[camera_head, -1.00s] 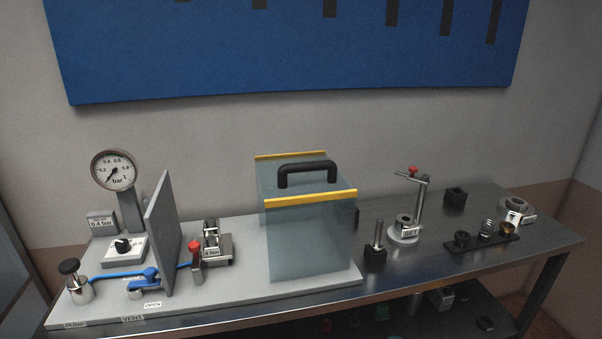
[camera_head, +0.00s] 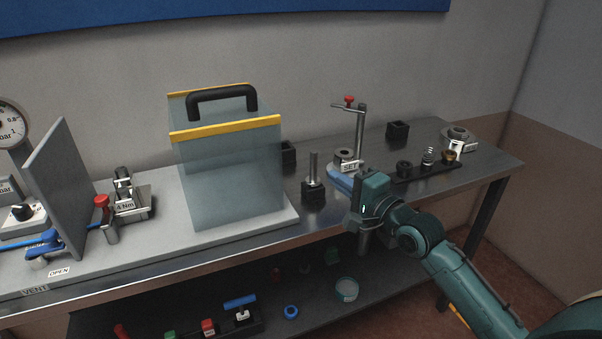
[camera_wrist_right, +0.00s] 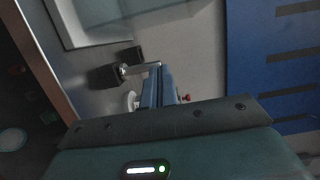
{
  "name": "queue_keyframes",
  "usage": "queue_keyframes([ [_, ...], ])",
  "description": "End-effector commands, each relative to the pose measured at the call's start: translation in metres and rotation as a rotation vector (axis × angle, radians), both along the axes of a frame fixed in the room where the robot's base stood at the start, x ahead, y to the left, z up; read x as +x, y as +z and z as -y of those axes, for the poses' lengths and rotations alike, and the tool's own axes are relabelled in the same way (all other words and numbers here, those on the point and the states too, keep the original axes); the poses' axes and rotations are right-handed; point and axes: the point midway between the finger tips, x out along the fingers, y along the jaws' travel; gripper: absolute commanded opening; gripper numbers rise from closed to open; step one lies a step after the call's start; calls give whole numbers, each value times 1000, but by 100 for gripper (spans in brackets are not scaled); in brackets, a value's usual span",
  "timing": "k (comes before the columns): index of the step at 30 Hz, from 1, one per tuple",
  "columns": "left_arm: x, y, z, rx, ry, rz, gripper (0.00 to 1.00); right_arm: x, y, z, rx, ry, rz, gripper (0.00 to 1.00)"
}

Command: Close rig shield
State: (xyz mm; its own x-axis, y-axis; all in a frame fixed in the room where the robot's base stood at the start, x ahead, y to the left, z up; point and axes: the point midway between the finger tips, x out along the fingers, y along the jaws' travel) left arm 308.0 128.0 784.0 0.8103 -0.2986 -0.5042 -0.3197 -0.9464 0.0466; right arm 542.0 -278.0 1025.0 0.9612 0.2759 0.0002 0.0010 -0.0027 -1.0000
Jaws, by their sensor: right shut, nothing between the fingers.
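The rig shield (camera_head: 228,180) is a clear box with yellow top edges and a black handle (camera_head: 222,97) on top. It stands on the grey base plate (camera_head: 150,245), at its right part, apart from the grey upright panel and the clamp fixture (camera_head: 130,200) to its left. My right gripper (camera_head: 340,180) is to the right of the shield, near the table's front edge, apart from it. Its blue fingers (camera_wrist_right: 158,88) are shut and empty in the right wrist view. Part of the shield also shows at the top of that view (camera_wrist_right: 100,20). My left gripper is not in view.
A black block with a metal pin (camera_head: 313,185) stands between shield and gripper. A stand with a red knob (camera_head: 358,125) is behind the gripper. A black tray of small parts (camera_head: 428,167) lies right. A lower shelf (camera_head: 310,312) holds loose items.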

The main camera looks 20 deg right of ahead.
Motion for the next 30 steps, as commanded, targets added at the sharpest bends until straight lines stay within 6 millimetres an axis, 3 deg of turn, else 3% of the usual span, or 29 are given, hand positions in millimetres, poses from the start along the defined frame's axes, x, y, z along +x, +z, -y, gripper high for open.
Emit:
queue_keyframes([
  [5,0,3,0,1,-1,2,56,18,3,-4,9,0,1,0],
  [17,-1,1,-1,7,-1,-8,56,96,2,-27,5,-1,1,0],
  [24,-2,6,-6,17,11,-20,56,94,2,-60,7,1,-2,0],
  [30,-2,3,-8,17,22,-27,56,93,1,-67,5,0,-1,0],
])
